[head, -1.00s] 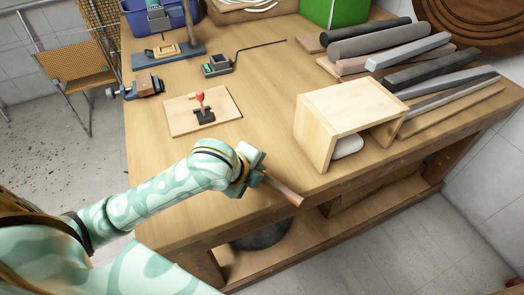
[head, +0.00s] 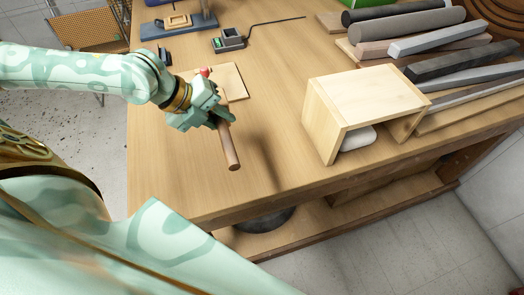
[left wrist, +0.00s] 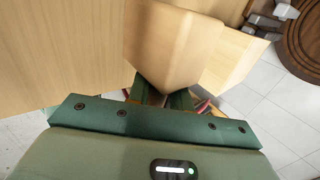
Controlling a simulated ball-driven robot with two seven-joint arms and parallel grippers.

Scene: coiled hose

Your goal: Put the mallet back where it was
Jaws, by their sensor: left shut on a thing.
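My left gripper (head: 220,112) is shut on the mallet (head: 230,148), above the workbench's left part. In the head view the mallet shows as a brown wooden bar slanting down toward the front edge; the hand hides part of it, and I cannot make out its head there. In the left wrist view, a blurred pale wooden block (left wrist: 168,45), seemingly part of the mallet, fills the space just beyond the gripper (left wrist: 160,97). My right gripper is in neither view.
The workbench (head: 285,95) is clear between the hand and an open-sided wooden box (head: 368,95) holding a pale object (head: 357,138). A board (head: 232,82) with a red-topped part lies behind the hand. Several bars (head: 430,42) lie at the right; a small device (head: 229,40) stands behind.

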